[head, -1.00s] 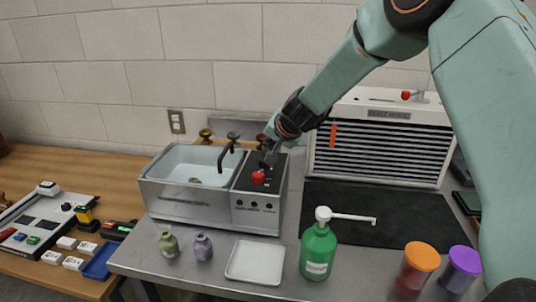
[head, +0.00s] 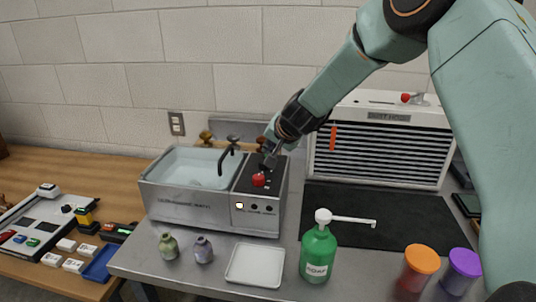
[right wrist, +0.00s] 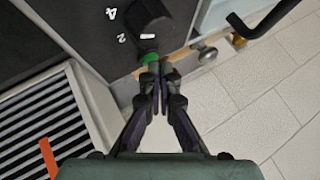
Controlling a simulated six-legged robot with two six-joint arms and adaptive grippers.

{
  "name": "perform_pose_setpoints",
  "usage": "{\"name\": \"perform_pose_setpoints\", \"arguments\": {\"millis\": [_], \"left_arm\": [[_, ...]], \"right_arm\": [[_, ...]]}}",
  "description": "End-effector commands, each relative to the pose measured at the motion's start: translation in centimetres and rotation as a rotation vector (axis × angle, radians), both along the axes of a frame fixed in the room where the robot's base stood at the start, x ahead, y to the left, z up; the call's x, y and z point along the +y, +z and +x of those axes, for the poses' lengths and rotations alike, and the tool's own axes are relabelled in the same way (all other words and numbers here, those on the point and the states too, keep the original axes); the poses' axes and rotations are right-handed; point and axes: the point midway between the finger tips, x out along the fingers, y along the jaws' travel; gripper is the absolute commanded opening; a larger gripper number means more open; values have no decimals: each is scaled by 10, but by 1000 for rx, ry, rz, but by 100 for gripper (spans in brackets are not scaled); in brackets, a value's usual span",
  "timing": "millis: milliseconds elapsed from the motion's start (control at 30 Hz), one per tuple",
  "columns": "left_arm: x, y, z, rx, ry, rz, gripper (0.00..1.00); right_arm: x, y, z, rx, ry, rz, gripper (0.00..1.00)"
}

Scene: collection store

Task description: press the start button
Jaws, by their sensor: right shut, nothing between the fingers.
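The ultrasonic bath (head: 180,206), a steel box with a water-filled tank, stands on the grey bench, with a dark control panel (head: 245,182) on its right side. A green start button (right wrist: 149,59) shows on the panel in the right wrist view, partly covered by my fingertips, beside a black dial (right wrist: 150,20) with white numbers. My right gripper (head: 267,160) is shut and empty, its tips (right wrist: 160,74) at the button; whether they touch is hard to tell. A front indicator light (head: 240,206) is lit. My left gripper is not in view.
A black tap (head: 229,158) arches over the tank. A white tray (head: 256,264), green soap bottle (head: 318,254) and small vases (head: 203,250) stand in front.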

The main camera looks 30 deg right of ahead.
Motion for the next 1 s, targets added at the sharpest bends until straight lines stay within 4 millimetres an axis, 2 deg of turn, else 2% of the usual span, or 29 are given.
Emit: {"name": "perform_pose_setpoints", "arguments": {"millis": [167,567,1000], "left_arm": [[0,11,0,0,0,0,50],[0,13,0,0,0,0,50],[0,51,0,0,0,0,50]], "right_arm": [[0,11,0,0,1,-1,0],[0,13,0,-1,1,-1,0],[0,51,0,-2,-1,-1,0]]}}
